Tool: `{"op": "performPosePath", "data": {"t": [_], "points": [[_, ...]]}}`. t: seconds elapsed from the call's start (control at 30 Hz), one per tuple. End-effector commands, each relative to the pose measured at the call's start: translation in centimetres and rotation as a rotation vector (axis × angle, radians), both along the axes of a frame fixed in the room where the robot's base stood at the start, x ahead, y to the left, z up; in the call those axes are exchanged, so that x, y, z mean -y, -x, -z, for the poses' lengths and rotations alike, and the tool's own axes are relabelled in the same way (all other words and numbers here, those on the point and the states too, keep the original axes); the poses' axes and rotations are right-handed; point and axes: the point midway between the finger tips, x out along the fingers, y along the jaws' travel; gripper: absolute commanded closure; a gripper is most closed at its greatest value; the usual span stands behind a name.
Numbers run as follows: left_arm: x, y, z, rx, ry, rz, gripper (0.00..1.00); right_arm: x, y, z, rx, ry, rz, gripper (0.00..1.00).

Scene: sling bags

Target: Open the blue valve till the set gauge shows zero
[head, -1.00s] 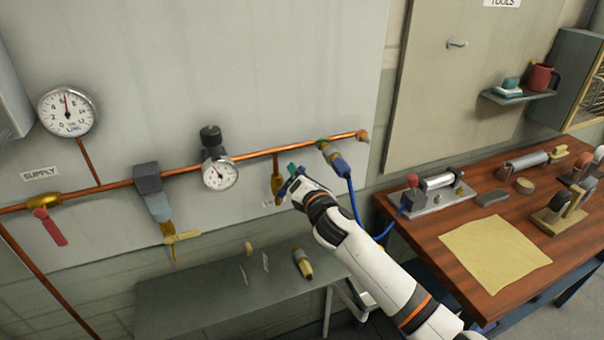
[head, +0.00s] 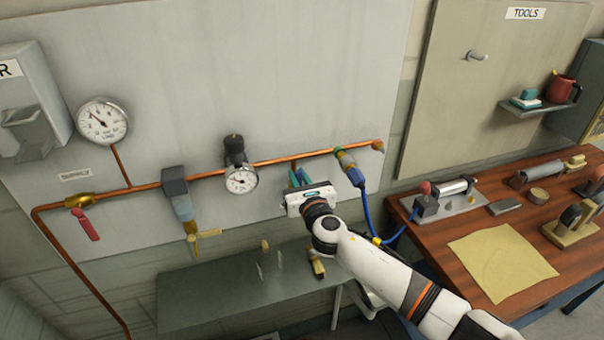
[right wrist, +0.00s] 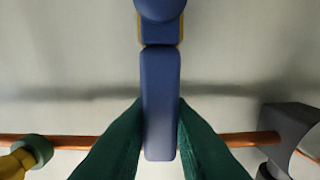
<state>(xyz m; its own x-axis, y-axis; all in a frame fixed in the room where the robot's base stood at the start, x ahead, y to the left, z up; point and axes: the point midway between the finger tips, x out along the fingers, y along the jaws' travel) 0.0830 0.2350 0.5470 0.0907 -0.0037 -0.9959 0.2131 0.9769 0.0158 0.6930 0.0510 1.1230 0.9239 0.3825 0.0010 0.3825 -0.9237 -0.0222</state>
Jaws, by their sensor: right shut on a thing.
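The blue valve's handle (right wrist: 160,100) is upright between the two green fingers of my right gripper (right wrist: 160,140) in the right wrist view, which are shut on it. In the head view my right gripper (head: 300,180) is at the wall under the copper pipe and hides most of the valve. The small round gauge (head: 241,180) sits on the pipe left of my gripper, its marks too small to read. The larger line gauge (head: 102,120) at the left has its needle pointing up and left. My left gripper is not in view.
A red-handled supply valve (head: 86,222) is at the pipe's left end. A blue hose (head: 364,205) hangs from a coupling (head: 347,165) just right of my gripper. A grey shelf (head: 220,290) lies below, and a wooden bench (head: 450,225) stands at the right.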

Motion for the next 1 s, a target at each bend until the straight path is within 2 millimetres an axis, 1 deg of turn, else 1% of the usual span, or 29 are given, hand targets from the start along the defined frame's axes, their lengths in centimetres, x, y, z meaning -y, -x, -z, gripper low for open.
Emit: {"op": "performPosePath", "data": {"t": [0.2, 0.6, 0.63, 0.73, 1.0], "points": [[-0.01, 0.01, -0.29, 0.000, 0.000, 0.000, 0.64, -0.19, 0.10, 0.14, 0.011, 0.034, 0.000, 1.00], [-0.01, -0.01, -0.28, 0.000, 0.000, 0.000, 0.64, -0.22, 0.12, 0.20, 0.014, 0.042, 0.000, 1.00], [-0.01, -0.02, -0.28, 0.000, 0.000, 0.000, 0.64, -0.23, 0.14, 0.20, 0.014, 0.042, -0.001, 0.77], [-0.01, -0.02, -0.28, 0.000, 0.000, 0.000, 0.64, -0.22, 0.12, 0.17, 0.014, 0.040, 0.000, 0.61], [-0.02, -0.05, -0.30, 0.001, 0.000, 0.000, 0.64, -0.22, 0.12, 0.07, 0.014, 0.036, 0.000, 0.60]]}}
